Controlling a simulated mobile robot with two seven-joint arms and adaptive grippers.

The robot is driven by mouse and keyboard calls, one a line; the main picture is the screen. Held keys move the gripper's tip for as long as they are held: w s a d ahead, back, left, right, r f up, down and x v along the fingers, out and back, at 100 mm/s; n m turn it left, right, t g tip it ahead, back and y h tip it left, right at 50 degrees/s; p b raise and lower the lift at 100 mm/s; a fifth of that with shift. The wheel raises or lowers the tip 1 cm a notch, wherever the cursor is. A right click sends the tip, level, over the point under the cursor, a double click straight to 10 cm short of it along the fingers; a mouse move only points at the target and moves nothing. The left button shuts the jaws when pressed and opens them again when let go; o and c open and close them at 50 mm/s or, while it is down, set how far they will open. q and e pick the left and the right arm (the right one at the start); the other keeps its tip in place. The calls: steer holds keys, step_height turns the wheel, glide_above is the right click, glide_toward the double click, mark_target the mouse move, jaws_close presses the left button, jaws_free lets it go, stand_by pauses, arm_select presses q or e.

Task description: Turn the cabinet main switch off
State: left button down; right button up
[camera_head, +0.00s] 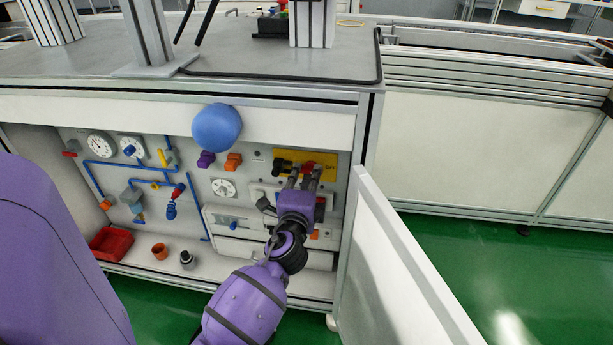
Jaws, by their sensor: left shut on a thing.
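The cabinet's main switch is a red handle (308,166) on a yellow plate (326,157) at the upper right of the open cabinet's back panel. A black part sits at the plate's left. My left gripper (303,174) reaches into the cabinet from below, its fingers up at the plate. It is shut on the red handle, whose lower part the fingers hide. The handle's exact angle is hard to tell. My right gripper is out of view.
The white cabinet door (395,270) stands open close to the right of my arm. Gauges (101,145), blue pipes and valves fill the panel's left. A red bin (110,243) and an orange cup (160,251) stand on the cabinet floor. A blue ball (217,127) shows at the top edge.

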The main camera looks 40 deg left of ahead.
arm_select(q)
steer(key=c, duration=1.8)
jaws_free()
steer(key=shift+o, duration=0.2)
steer(key=v, duration=0.7)
steer(key=shift+s, duration=0.25)
steer(key=shift+d, duration=0.15)
